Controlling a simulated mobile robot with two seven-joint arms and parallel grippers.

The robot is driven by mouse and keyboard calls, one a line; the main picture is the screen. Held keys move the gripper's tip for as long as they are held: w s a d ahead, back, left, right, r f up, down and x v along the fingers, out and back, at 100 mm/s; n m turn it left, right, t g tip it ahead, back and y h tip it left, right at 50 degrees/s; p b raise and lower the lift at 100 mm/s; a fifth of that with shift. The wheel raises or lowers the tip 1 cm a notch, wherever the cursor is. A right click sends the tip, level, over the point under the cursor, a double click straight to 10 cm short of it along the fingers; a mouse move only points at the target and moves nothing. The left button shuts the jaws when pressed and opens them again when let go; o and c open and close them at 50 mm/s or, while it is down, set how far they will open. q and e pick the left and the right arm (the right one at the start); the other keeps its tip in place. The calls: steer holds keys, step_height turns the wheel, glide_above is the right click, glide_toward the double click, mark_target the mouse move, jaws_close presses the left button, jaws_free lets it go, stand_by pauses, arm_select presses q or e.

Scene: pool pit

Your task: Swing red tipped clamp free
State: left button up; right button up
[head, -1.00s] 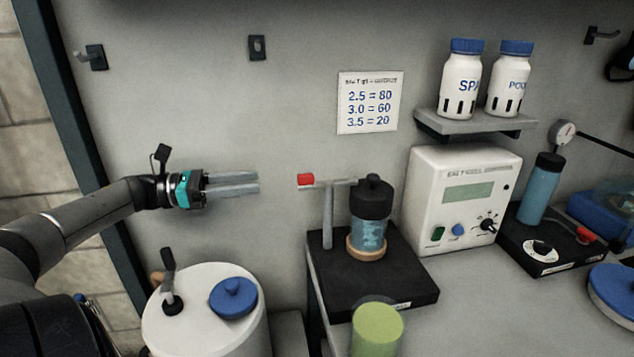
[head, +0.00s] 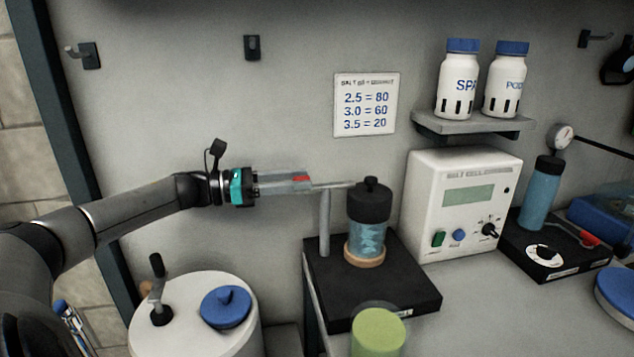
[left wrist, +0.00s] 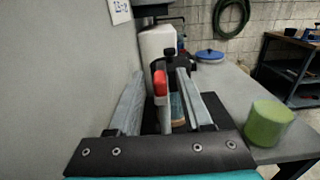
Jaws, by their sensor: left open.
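The red tipped clamp (head: 334,185) is a thin grey bar on an upright post, reaching over to the black cap (head: 370,200) of a clear blue cell on a black base (head: 375,287). My left gripper (head: 308,182) is open, with its fingers around the red tip. In the left wrist view the red tip (left wrist: 160,84) stands between the two spread fingers (left wrist: 160,98), with a gap on each side. Much of the tip is hidden by a finger in the head view. My right gripper is not in view.
A white control box (head: 460,205) stands right of the base. A green cylinder (head: 378,332) is in front of it. A white drum (head: 190,320) with a blue lid knob and black handle is below my left arm. The wall is close behind.

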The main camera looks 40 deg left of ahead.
mark_target(310, 178)
arm_select(q)
steer(key=shift+x, duration=2.25)
jaws_close()
